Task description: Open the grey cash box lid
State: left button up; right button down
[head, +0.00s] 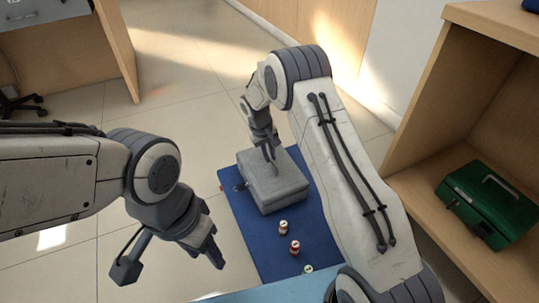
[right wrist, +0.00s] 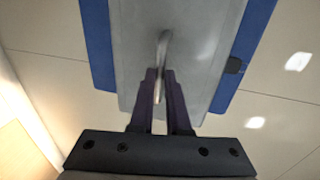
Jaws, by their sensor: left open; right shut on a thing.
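The grey cash box (head: 280,190) sits on a blue mat (head: 247,238), and its lid looks shut. My right gripper (head: 269,156) is over the top of the box, pointing down. In the right wrist view, the box's lid (right wrist: 192,45) carries a thin curved metal handle (right wrist: 163,45). My right gripper (right wrist: 160,82) is shut on this handle, with one dark finger on each side. My left gripper (head: 216,254) is open and empty, to the left of the mat and apart from the box.
A green cash box (head: 489,204) rests on a wooden shelf (head: 418,190) at the right.

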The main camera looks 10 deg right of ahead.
aim_at(278, 164)
dwell(0.6)
jog(key=shift+d+r+p, duration=0.2)
jog(key=shift+r+p, duration=0.1)
jog(key=shift+p, duration=0.25)
jog(key=d+r+y+p, duration=0.1)
jog(key=p, duration=0.1)
jog(key=d+y+p, duration=0.1)
jog(key=p, duration=0.1)
jog(key=d+r+y+p, duration=0.1)
jog(key=p, duration=0.1)
jog(key=shift+w+r+g+p, duration=0.3)
pick_arm(q)
notch_tip(278, 164, up, 11)
jog(key=w+p, duration=0.1)
jog(key=p, duration=0.2)
notch_tip(278, 164, down, 11)
jog(key=b, duration=1.1)
jog(key=shift+w+f, duration=0.2)
jog(key=shift+w, duration=0.2)
pick_arm(e)
jog(key=w+d+f+y, duration=0.1)
jog(key=d+f, duration=0.1)
jog(key=d, duration=0.6)
jog(key=w+d+f+y, duration=0.2)
jog(key=d+f, duration=0.1)
jog(key=d, duration=0.6)
jog(key=shift+w+d+f+g, duration=0.15)
jog(key=shift+w+f+g, duration=0.1)
jog(key=shift+f+g, duration=0.05)
